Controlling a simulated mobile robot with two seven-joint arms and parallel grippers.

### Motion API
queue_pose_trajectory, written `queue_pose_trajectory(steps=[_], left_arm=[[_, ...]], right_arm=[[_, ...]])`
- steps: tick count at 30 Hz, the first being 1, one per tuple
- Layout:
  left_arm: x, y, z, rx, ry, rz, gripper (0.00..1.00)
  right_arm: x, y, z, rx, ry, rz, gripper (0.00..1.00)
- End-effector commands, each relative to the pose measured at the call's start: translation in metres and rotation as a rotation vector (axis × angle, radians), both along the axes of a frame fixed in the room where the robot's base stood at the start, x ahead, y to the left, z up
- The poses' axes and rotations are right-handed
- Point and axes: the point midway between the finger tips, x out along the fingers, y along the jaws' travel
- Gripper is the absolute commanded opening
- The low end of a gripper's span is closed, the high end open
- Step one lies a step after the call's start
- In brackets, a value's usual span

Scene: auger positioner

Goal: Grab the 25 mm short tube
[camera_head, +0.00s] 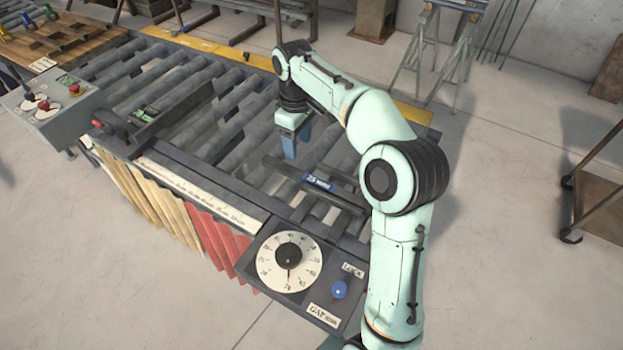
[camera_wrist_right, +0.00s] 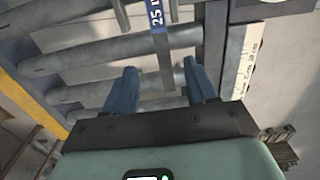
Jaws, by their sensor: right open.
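The 25 mm short tube (camera_head: 285,171) is a dark grey bar with a blue "25 mm" label, lying on the roller table. In the right wrist view the tube (camera_wrist_right: 162,55) runs down from the top, its label at the top edge and its lower end in the gap between my fingers as seen there. My right gripper (camera_head: 289,147) is open with blue fingers pointing down near the tube's far left end. It also shows open in the wrist view (camera_wrist_right: 158,78). It appears above the tube and is not closed on it. My left gripper is not in view.
Grey rollers (camera_head: 165,72) fill the table around the tube. A dial (camera_head: 289,262) and a blue knob (camera_head: 340,288) are on the front panel. A dark clamp-like fixture (camera_head: 160,110) stands at left, near a control box (camera_head: 46,107). Sawhorses (camera_head: 440,50) stand behind.

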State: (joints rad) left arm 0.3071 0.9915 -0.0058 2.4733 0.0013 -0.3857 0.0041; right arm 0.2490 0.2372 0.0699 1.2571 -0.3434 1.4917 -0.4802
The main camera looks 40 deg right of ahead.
Motion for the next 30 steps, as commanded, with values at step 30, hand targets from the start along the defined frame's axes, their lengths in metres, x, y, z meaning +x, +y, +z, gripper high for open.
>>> queue_pose_trajectory(steps=[30], left_arm=[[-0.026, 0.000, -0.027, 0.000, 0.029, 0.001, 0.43]], right_arm=[[-0.005, 0.000, -0.111, 0.002, 0.002, 0.000, 0.56]])
